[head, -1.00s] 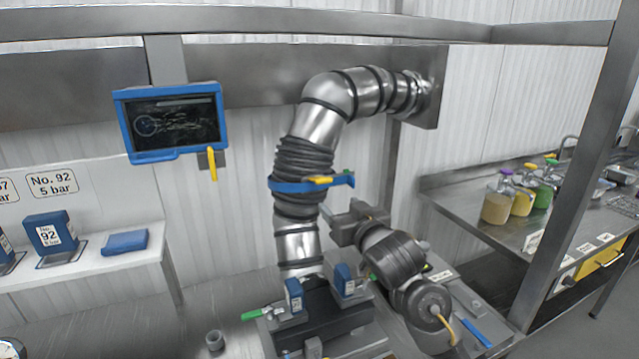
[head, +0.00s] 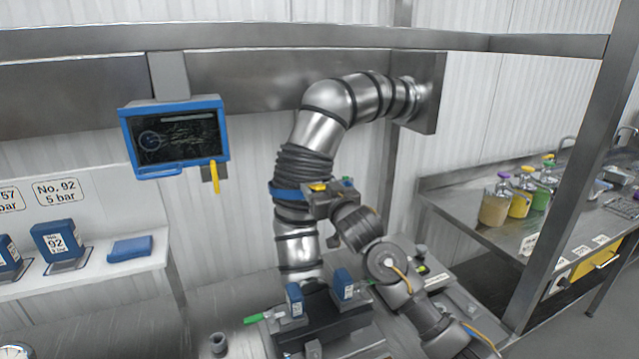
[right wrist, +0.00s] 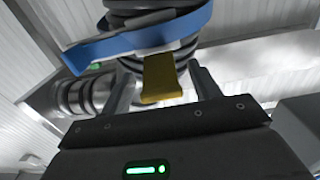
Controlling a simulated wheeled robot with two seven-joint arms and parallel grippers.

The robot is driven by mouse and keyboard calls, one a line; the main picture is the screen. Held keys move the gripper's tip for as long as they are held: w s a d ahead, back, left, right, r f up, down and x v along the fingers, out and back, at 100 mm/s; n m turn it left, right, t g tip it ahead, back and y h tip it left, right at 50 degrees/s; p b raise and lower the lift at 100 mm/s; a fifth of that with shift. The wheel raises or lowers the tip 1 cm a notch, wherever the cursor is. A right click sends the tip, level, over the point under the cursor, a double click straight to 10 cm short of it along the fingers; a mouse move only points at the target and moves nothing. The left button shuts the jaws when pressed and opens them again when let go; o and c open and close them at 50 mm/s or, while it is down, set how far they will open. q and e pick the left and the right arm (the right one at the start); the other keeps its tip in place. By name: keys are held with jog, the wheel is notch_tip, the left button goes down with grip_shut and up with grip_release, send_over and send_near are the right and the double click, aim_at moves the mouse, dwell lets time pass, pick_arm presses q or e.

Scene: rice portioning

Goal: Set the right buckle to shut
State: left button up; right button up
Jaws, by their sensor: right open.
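A blue band (head: 284,192) wraps the ribbed black sleeve of the steel duct. Its yellow buckle lever (head: 318,187) is on the right side, partly hidden by my gripper in the head view. My right gripper (head: 314,199) is open beside the band. In the right wrist view the yellow lever (right wrist: 162,80) sticks out below the blue band (right wrist: 135,40), between my two spread fingers (right wrist: 162,65). Neither finger clearly touches it. The far side of the band is hidden. My left gripper is out of view.
The steel duct (head: 323,130) bends up to the wall above my right arm. A blue-framed screen (head: 176,137) hangs at left. Blue blocks and a green handle (head: 254,319) are on the machine below. A side table (head: 480,222) with bottles stands at right.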

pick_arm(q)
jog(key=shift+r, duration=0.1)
pick_arm(e)
jog(key=shift+w+a, duration=0.1)
jog(key=shift+w, duration=0.2)
jog(key=shift+c, duration=0.3)
